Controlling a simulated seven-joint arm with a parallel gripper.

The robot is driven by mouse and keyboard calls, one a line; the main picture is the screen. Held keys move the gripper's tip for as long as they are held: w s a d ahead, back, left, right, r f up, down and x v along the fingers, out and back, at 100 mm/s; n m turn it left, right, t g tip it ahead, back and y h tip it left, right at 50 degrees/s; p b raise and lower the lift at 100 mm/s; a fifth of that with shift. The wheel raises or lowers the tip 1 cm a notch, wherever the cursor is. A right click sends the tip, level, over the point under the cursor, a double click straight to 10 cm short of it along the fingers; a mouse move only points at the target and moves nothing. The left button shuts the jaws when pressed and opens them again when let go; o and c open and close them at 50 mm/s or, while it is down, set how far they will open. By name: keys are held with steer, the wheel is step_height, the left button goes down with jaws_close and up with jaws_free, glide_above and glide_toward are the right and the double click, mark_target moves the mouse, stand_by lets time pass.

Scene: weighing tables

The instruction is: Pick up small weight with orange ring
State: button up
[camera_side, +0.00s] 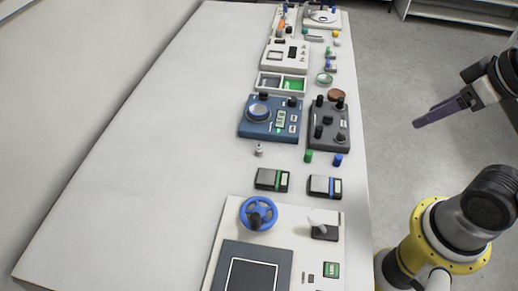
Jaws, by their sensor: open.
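My gripper (418,123) is at the right, in the air beyond the table's right edge. Its dark fingers point left and hold nothing that I can see. No orange ring can be made out clearly at this size. A small pale grey weight-like piece (259,150) stands upright on the white table (150,130), left of a green cylinder (308,157) and a blue cylinder (338,160). A small piece with a yellow-orange top (336,34) stands near the far right edge. An orange object (282,27) lies at the far end. My gripper is well apart from all of these.
A blue device with a dial (258,128) and a dark grey knob box (316,142) stand mid-table. Two small scales (268,180) (322,187) sit nearer. A panel with a blue handwheel (258,205) is in front. The table's left side is clear.

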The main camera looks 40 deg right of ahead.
steer(key=w+a+r+m+y, duration=0.25)
steer(key=w+r+m, duration=0.25)
steer(key=w+m, duration=0.3)
steer(key=m+g+y, duration=0.2)
steer(key=m+g, duration=0.3)
steer(key=m, duration=0.6)
glide_above(259, 145)
steer(key=s+d, duration=0.1)
steer(key=d, duration=0.1)
steer(key=f, duration=2.5)
steer(key=shift+d, duration=0.2)
steer(key=shift+w+x, duration=0.15)
steer(key=shift+x, duration=1.35)
steer(key=shift+w+x, duration=0.2)
steer(key=shift+x, duration=1.35)
jaws_close()
